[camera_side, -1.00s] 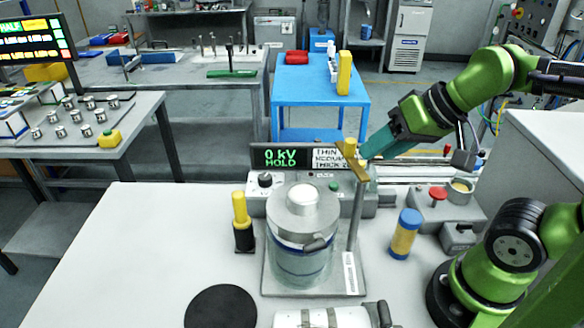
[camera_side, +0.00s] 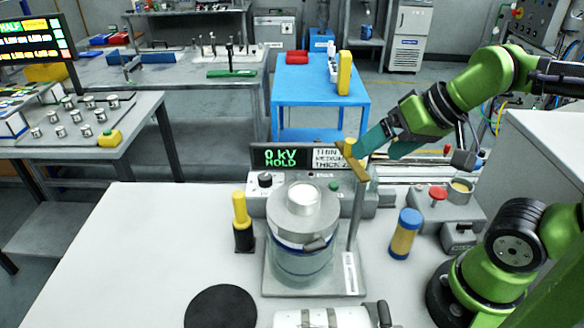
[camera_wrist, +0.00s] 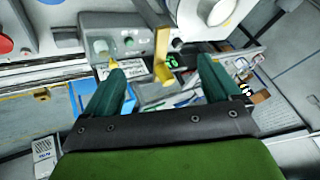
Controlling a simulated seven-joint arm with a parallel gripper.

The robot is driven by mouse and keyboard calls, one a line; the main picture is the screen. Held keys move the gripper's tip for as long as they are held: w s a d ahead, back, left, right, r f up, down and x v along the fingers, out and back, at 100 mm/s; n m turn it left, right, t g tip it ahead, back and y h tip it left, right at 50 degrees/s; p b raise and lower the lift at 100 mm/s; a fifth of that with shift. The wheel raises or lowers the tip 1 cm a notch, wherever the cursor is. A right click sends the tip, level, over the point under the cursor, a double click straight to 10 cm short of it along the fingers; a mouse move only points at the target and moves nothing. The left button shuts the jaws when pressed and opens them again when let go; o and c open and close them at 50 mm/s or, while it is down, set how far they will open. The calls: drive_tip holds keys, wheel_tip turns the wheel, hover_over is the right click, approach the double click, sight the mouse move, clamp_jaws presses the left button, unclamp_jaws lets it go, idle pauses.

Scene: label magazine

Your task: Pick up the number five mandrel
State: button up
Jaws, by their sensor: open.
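No number is readable on any part, so I cannot tell which is the number five mandrel. Several short metal cylinders (camera_side: 86,131) stand on the left bench. Several thin upright rods (camera_side: 213,44) stand on the back bench. My gripper (camera_side: 358,150) has teal fingers, open, at the brass bar (camera_side: 358,173) on top of the post, above the grey test pot. In the wrist view, my gripper (camera_wrist: 162,68) has its two fingers apart, with the brass bar (camera_wrist: 162,55) showing between them; I cannot tell if they touch it.
A black disc (camera_side: 220,308) lies in front. The table's left part is clear.

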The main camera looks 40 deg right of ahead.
drive_tip(key=n+g+y, duration=0.1)
drive_tip(key=n+g, duration=0.1)
drive_tip(key=n, duration=0.4)
approach(307, 193)
wheel_tip(307, 193, up, 4)
drive_tip(key=d, duration=0.3)
wheel_tip(307, 193, up, 4)
drive_tip(key=s+a+n+g, duration=0.1)
drive_tip(key=a+n, duration=0.1)
drive_tip(key=n, duration=0.2)
drive_tip(key=shift+h, duration=0.4)
drive_tip(key=x, duration=1.1)
drive_tip(key=s+x, duration=0.1)
drive_tip(key=x, duration=0.4)
drive_tip(key=shift+w+a+f, duration=0.15)
drive_tip(key=shift+f, duration=0.4)
clamp_jaws()
drive_tip(key=shift+w+r, duration=0.1)
drive_tip(key=shift+r, duration=0.05)
